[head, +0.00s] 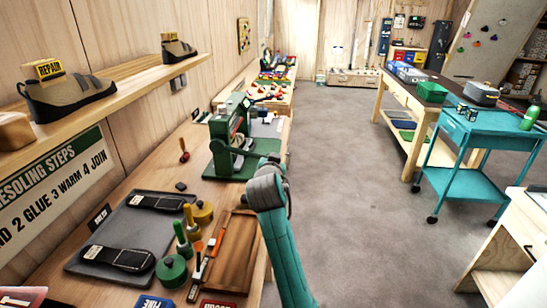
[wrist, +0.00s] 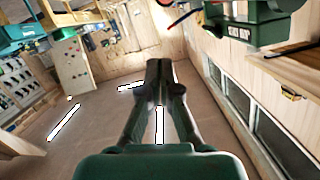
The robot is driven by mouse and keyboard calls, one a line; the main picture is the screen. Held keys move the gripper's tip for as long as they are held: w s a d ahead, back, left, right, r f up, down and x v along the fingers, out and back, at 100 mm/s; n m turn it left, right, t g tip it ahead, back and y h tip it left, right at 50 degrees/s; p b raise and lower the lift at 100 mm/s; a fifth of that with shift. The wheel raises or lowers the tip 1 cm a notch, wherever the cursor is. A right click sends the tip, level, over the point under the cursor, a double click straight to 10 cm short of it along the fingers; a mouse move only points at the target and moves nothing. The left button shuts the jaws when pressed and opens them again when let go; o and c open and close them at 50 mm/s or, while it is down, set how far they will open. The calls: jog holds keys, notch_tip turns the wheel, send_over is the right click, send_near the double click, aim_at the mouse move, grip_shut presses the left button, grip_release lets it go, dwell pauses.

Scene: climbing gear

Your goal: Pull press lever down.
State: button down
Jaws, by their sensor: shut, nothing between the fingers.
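The green press (head: 228,135) stands on the long wooden bench along the left wall in the head view. Its lever cannot be picked out clearly there, as my teal arm reaches up in front of the press's right side. My gripper (wrist: 159,68) shows in the wrist view with its dark fingers together and nothing between them. A green body with a white label (wrist: 240,31), perhaps part of the press, is at the upper right of the wrist view, apart from the fingers.
A dark tray (head: 125,232) with black soles, a green jar (head: 171,271), handled tools and a brown wooden board (head: 231,250) cover the near bench. A teal cart (head: 478,132) and a wooden table (head: 420,92) stand at the right. Grey floor between is clear.

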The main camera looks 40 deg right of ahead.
jog(key=shift+v, duration=1.5)
